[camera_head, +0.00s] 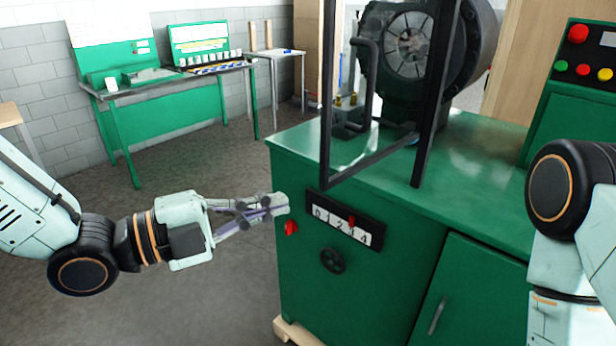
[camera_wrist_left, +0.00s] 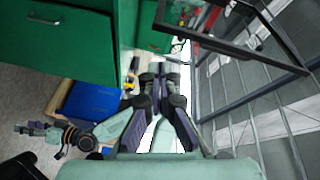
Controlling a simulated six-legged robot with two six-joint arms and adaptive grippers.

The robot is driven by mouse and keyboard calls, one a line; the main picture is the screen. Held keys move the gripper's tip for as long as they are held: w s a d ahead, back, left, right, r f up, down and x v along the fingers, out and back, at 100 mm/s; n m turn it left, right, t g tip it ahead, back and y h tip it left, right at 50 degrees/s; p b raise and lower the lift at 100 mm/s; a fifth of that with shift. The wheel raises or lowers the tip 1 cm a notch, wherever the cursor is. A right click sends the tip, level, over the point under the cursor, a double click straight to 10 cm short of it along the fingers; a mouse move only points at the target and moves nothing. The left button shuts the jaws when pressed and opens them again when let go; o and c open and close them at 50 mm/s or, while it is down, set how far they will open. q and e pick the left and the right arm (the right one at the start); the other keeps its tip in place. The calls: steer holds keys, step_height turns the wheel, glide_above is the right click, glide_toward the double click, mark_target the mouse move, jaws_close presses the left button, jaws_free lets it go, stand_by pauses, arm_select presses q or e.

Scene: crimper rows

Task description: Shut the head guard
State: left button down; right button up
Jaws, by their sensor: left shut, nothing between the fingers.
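The head guard (camera_head: 329,100), a clear panel in a black frame with a black bar handle (camera_head: 372,85), stands at the front left of the green crimper cabinet. It appears swung out at an angle from the round dark crimping head (camera_head: 408,45), which shows behind it. A black frame, probably the guard's, shows at the upper right in the left wrist view (camera_wrist_left: 243,45). My left gripper (camera_head: 282,204) is shut and empty, left of the cabinet's front and below the guard. Its fingers show in the left wrist view (camera_wrist_left: 160,78).
The cabinet front carries a red knob (camera_head: 290,228), a number dial panel (camera_head: 344,219) and a black handwheel (camera_head: 333,260). A control box with coloured buttons (camera_head: 582,69) stands at the right. A green workbench (camera_head: 180,105) stands behind left. Open floor lies between.

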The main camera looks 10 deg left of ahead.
arm_select(q)
steer(key=w+d+m+p, duration=0.2)
steer(key=w+d+m, duration=0.1)
steer(key=w+d, duration=0.3)
steer(key=shift+w+d+r+m+g+h, duration=0.2)
steer(key=shift+d+r+m+g+h, duration=0.15)
steer(key=shift+d+h, duration=0.1)
arm_select(e)
steer(key=shift+d+r, duration=0.2)
steer(key=shift+r, duration=0.8)
stand_by(0.6)
